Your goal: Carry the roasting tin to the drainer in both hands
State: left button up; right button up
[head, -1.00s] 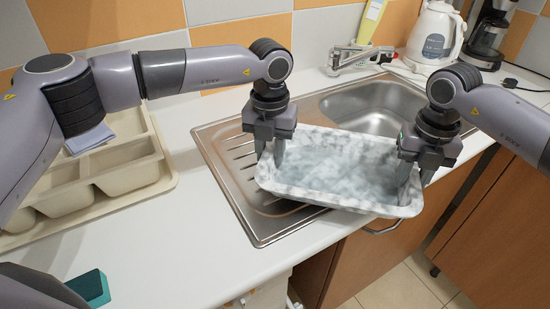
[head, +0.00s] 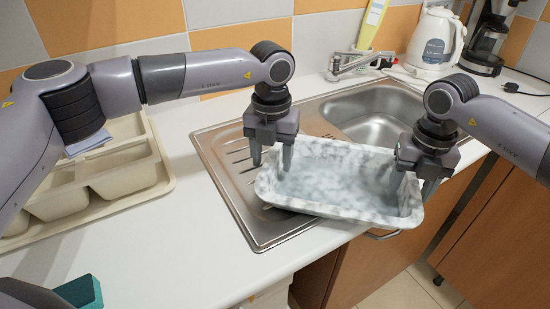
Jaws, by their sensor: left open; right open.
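The roasting tin (head: 335,207) is a rectangular, marbled white-grey tray with a raised rim. It rests on the metal drainer (head: 228,183), partly over the sink's edge, with its front right corner jutting past the counter edge. My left gripper (head: 272,160) is open at the tin's left end, its fingers near the rim. My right gripper (head: 412,182) is open at the tin's right end, with one finger inside the tin and the other outside the rim. Whether the fingers touch the tin cannot be told.
The sink bowl (head: 378,115) and tap (head: 355,62) lie behind the tin. A beige cutlery tray (head: 128,170) is at the left. A white kettle (head: 434,42) and a coffee maker (head: 486,42) stand at the back right.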

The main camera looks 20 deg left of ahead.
jog(key=shift+d, duration=0.1)
jog(key=shift+r, duration=0.15)
pick_arm(q)
notch_tip(320, 180, up, 10)
jog(key=shift+r, duration=0.25)
pick_arm(e)
notch_tip(320, 180, up, 12)
pick_arm(q)
jog(key=shift+s+d, duration=0.1)
pick_arm(e)
jog(key=shift+f, duration=0.2)
